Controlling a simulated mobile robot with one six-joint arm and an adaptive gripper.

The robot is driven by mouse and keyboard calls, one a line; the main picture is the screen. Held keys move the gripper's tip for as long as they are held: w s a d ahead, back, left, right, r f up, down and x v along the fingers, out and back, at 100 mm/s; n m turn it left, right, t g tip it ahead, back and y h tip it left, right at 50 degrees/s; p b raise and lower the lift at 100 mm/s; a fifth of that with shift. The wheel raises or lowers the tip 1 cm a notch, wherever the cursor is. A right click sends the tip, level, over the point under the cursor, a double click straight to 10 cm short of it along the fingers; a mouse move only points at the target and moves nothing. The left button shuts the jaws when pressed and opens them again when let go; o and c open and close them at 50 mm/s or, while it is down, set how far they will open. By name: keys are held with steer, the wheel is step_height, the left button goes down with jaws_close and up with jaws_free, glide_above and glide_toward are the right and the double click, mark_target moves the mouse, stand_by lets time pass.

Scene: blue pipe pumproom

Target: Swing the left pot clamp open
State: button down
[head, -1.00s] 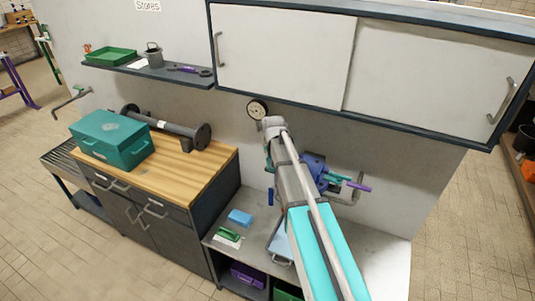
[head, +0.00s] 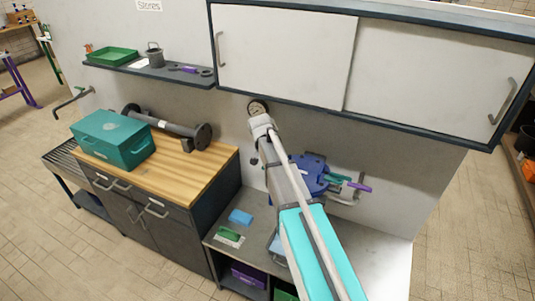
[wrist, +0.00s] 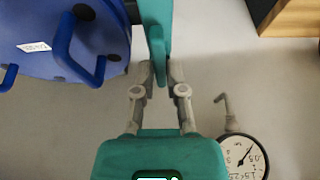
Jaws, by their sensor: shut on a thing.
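The blue pot (head: 308,176) is mounted at the wall, partly hidden behind my arm in the head view. In the wrist view its round blue body (wrist: 30,45) with blue handles fills the upper left. A teal clamp bar (wrist: 154,22) runs down from the top edge beside the pot. My gripper (wrist: 160,72) is shut on the lower, narrower end of this bar. In the head view my arm hides the gripper and this clamp. A teal handle (head: 338,178) and a purple handle (head: 359,186) stick out at the pot's right.
A pressure gauge (head: 258,107) is on the wall by my wrist; it also shows in the wrist view (wrist: 243,157). A wall cabinet (head: 400,75) hangs above. The wooden worktop (head: 205,170) with a teal toolbox (head: 112,140) stands left. A blue block (head: 240,217) lies on the lower bench.

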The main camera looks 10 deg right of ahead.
steer(key=shift+s+a, duration=0.1)
steer(key=shift+a, duration=0.05)
steer(key=c, duration=0.7)
jaws_free()
